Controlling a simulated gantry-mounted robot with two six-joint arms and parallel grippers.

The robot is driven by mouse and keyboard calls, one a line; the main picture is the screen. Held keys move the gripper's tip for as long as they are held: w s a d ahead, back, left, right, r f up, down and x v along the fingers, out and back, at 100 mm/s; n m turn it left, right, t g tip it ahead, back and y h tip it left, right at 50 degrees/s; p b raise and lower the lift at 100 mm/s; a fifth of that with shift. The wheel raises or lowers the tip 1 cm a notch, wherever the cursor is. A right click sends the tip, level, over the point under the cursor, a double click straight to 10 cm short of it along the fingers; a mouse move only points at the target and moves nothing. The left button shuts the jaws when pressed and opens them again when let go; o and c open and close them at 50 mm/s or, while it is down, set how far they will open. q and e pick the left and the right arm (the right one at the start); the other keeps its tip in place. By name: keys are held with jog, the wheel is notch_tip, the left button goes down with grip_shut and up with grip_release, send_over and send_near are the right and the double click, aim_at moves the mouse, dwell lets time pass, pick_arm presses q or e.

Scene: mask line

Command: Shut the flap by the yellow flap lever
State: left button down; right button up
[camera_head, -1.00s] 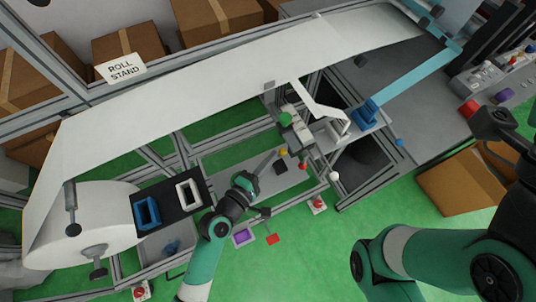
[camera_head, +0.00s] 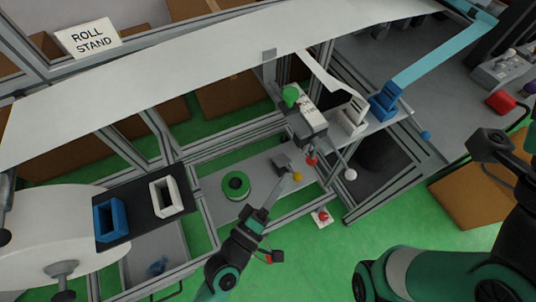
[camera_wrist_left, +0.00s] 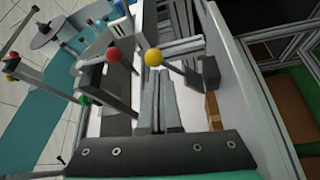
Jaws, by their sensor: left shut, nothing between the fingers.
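The yellow knob of the flap lever (camera_head: 297,177) stands beside a small dark block on the grey deck, below the red knob. In the left wrist view the yellow knob (camera_wrist_left: 154,57) sits on a dark rod running to a dark block at its right. My left gripper (camera_head: 283,184) is shut and empty, its fingertips close to the yellow knob. In the left wrist view its narrow fingers (camera_wrist_left: 154,84) point at the knob from just below; I cannot tell whether they touch. I cannot make out the flap itself. My right arm shows at the right, its gripper out of view.
A red knob (camera_head: 311,160), a white knob (camera_head: 350,174) and a green knob (camera_head: 290,93) stand close by. A green spool (camera_head: 236,186) lies on the deck to the left. The white web (camera_head: 200,65) stretches above. A red button box (camera_head: 322,217) is below right.

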aim_at(283, 196)
pick_arm(q)
jog(key=shift+s+d+f+b, duration=0.2)
jog(key=shift+f+b, duration=0.35)
jog(key=shift+f, duration=0.25)
jog(key=shift+s+d+f+b, duration=0.1)
jog(key=shift+s+f+b, duration=0.1)
jog(key=shift+f+b, duration=0.5)
jog(key=shift+s+d+f+b, duration=0.15)
jog(key=shift+f+b, duration=0.25)
jog(key=shift+f, duration=0.5)
pick_arm(e)
jog(key=shift+f, duration=1.9)
jog(key=shift+d, duration=0.1)
pick_arm(q)
jog(key=shift+a, duration=0.1)
pick_arm(e)
jog(key=shift+f, duration=0.1)
